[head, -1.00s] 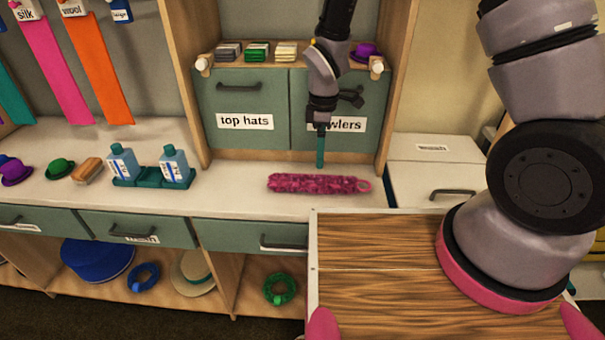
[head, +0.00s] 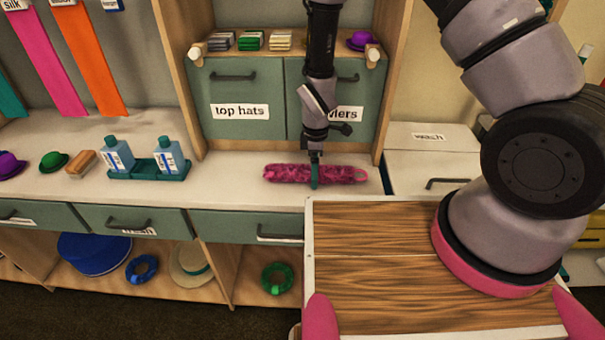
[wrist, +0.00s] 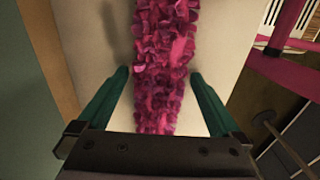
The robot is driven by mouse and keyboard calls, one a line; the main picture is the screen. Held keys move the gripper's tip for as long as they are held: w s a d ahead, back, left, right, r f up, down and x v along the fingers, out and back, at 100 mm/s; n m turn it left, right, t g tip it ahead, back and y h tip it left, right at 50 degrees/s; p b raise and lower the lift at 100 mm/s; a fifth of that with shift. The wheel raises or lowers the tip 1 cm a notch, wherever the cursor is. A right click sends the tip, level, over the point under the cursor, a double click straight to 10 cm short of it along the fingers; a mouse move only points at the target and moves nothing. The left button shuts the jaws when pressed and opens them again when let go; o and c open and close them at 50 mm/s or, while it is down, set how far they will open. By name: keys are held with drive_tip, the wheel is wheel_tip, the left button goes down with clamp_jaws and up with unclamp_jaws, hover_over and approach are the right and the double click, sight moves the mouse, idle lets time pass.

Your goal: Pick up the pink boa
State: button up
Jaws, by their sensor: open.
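The pink boa (head: 285,173) lies on the white counter in front of the cabinet doors, a fluffy magenta strip with a loop at its right end. My gripper (head: 315,180) is down at the boa, right of its middle. In the wrist view the boa (wrist: 163,65) runs between the two teal fingers of my gripper (wrist: 160,95). The fingers are open, with gaps of pale counter on both sides of the boa. The boa's part below the gripper body is hidden in the wrist view.
A teal tray (head: 150,175) with two blue bottles stands to the left on the counter (head: 225,180). Green cabinet doors (head: 240,105) rise close behind the boa. A wooden-topped surface (head: 380,250) lies in front. The counter between tray and boa is clear.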

drive_tip(key=c, duration=1.4)
